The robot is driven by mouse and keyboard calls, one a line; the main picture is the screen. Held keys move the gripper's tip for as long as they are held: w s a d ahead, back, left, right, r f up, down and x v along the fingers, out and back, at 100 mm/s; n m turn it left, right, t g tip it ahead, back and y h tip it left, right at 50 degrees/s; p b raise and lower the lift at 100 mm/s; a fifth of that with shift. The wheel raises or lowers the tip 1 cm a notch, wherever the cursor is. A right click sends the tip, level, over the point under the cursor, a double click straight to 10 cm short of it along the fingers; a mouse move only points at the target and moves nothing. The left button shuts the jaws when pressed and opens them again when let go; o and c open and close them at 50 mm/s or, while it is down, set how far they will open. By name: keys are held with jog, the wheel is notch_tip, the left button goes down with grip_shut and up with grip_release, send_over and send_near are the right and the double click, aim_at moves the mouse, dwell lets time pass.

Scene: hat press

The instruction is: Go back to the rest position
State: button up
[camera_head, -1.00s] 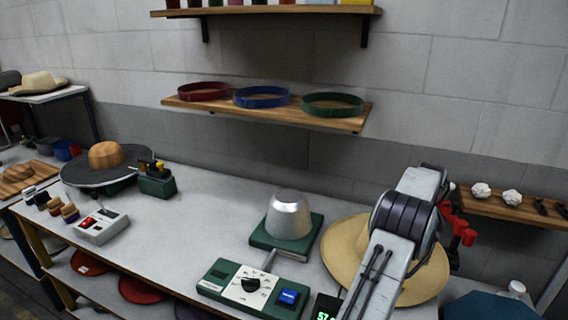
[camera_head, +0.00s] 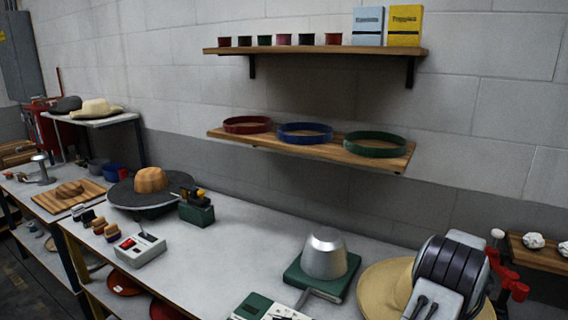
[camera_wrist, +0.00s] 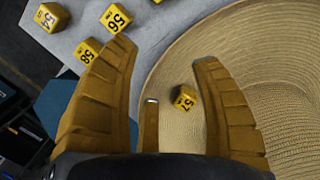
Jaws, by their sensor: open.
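My gripper (camera_wrist: 160,85) is open in the wrist view, its yellow-brown fingers spread apart with nothing held between them. It is over a straw hat (camera_wrist: 265,75), and a yellow block marked 57 (camera_wrist: 185,98) shows between the fingers, against the hat. In the head view the straw hat (camera_head: 382,291) lies at the lower right, partly hidden by my arm. My fingers are hidden there.
A metal dome (camera_head: 325,254) on a green base stands left of the hat. Further left are a control box (camera_head: 136,250) and a hat block on a round plate (camera_head: 150,180). A shelf with three bands (camera_head: 358,157) hangs above. More numbered blocks (camera_wrist: 115,18) lie beside the hat.

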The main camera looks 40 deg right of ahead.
jog(key=w+a+r+n+t, duration=0.1)
jog(key=w+a+r+n, duration=0.3)
jog(key=a, duration=1.1)
jog(key=w+a+r+n+t, duration=0.2)
jog(key=w+a+r+n, duration=0.3)
jog(key=a, duration=1.1)
jog(key=w+a+r+n+t+h, duration=0.1)
jog(key=w+a+r+n, duration=0.3)
jog(key=a+r+n, duration=0.5)
jog(key=shift+w+a+n+t, duration=0.25)
jog(key=shift+a+n, duration=0.55)
jog(key=shift+a, duration=2.55)
jog(key=shift+s+r, duration=0.1)
